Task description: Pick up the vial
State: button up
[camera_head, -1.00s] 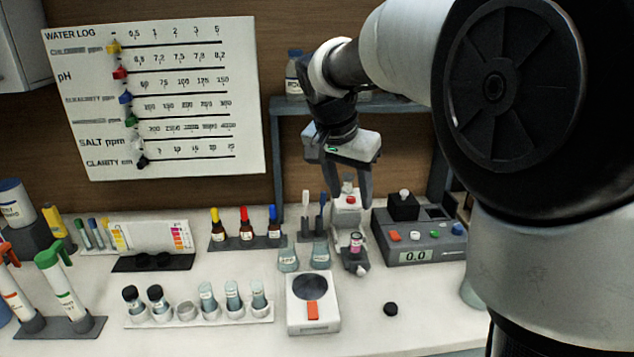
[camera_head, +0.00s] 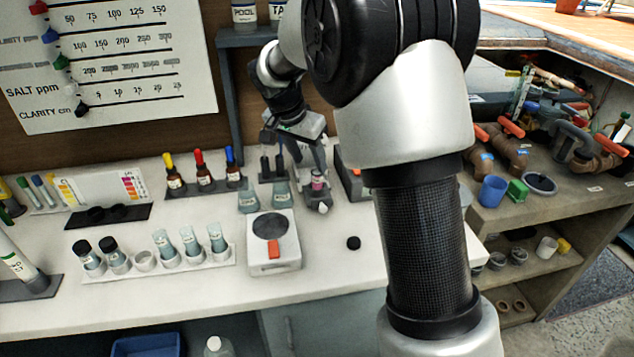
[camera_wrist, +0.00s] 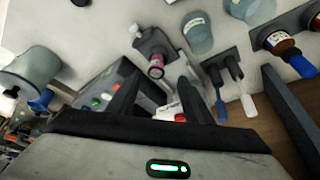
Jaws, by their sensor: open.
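A small vial with pink contents (camera_head: 317,182) stands on a grey device at the back of the bench. In the wrist view the pink vial (camera_wrist: 156,66) shows its dark cap near the middle, just beyond the fingertips. My gripper (camera_head: 294,155) is above and behind it in the head view, pointing down. Its two dark fingers (camera_wrist: 159,82) are apart with nothing held between them. I cannot tell the exact gap between fingers and vial.
A white scale (camera_head: 273,255) stands in front. A rack (camera_head: 145,262) of several tubes is left. Dropper bottles (camera_head: 204,172) and two beakers (camera_head: 248,200) stand close by. A black cap (camera_head: 353,242) lies on clear bench. A grey meter (camera_head: 352,178) is partly hidden behind my arm.

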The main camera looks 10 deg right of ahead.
aim_at(316, 172)
jog(key=x, duration=0.5)
jog(key=shift+s+d+f, duration=0.15)
jog(key=shift+d+f, duration=0.2)
jog(key=shift+d, duration=0.05)
jog(key=c, duration=1.1)
notch_tip(316, 172, up, 10)
jog(key=shift+r+p, duration=0.1)
jog(key=shift+p, duration=0.3)
jog(key=shift+s, duration=0.1)
